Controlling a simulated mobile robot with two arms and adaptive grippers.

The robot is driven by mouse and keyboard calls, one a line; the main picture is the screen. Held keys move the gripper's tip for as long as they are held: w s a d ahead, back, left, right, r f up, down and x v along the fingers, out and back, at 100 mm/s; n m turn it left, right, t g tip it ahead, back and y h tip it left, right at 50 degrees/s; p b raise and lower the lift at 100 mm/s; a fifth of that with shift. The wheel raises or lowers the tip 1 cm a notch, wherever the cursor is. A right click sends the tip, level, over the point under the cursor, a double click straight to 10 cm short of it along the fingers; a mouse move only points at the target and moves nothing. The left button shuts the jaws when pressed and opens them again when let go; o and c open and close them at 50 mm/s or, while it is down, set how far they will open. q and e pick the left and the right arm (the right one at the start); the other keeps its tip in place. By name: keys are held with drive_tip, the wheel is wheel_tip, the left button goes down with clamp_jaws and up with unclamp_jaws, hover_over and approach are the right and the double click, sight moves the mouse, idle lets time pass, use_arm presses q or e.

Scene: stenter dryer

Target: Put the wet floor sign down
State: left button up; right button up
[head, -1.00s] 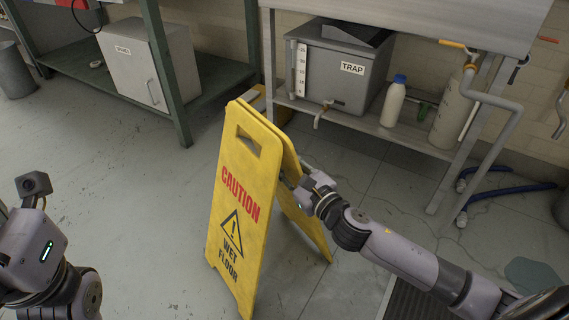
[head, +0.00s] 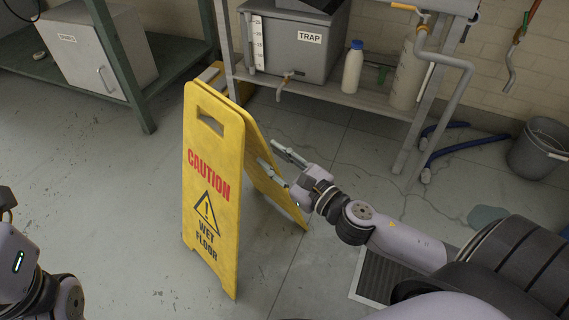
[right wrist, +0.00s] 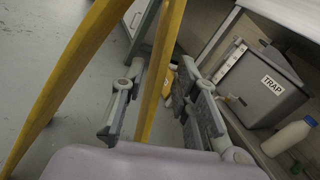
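The yellow wet floor sign (head: 213,225) stands upright on the grey floor with its two panels spread apart. Its front panel reads "CAUTION WET FLOOR". My right gripper (head: 274,163) is open, at the right side of the sign, by the edge of the rear panel. In the right wrist view the two fingers (right wrist: 158,108) are wide apart, with a yellow panel edge (right wrist: 163,65) showing across the gap. I cannot tell whether a finger touches it. Part of my left arm shows at the left edge of the head view; its gripper is out of view.
A metal bench with a shelf (head: 330,100) stands behind, holding a grey TRAP box (head: 296,48) and a white bottle (head: 352,68). A grey bucket (head: 538,150), blue hose (head: 465,143) and floor grate (head: 380,278) are at right. Floor left of the sign is clear.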

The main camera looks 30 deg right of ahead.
drive_tip(key=shift+v, duration=1.7)
